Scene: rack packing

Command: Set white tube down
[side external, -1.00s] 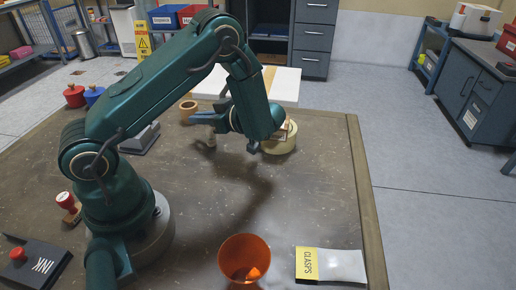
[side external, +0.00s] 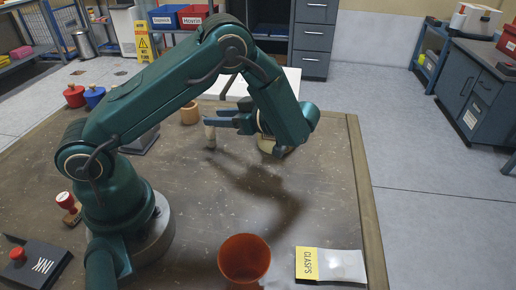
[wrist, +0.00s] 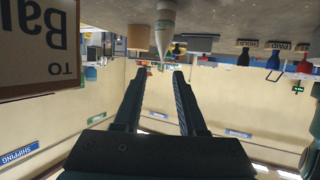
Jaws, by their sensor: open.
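The white tube (side external: 210,136) stands upright on the brown table in the side external view, just at the left end of my fingers, which overlap its upper part. In the upside-down wrist view the tube (wrist: 163,22) has a pale cone and narrow nozzle, its wide end on the table. My gripper (side external: 222,121) is at the tube's height and points left at it. In the wrist view my gripper (wrist: 158,72) has its two dark fingers apart, with nothing clamped between them. The nozzle lies just beyond the fingertips; contact cannot be told.
A tan roll (side external: 190,113) stands behind the tube. A pale roll (side external: 267,145) is partly hidden by my arm. A labelled box (wrist: 38,45) is close in the wrist view. The orange cup (side external: 244,260) and CLASPS packet (side external: 330,265) are at the front. The table's centre is clear.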

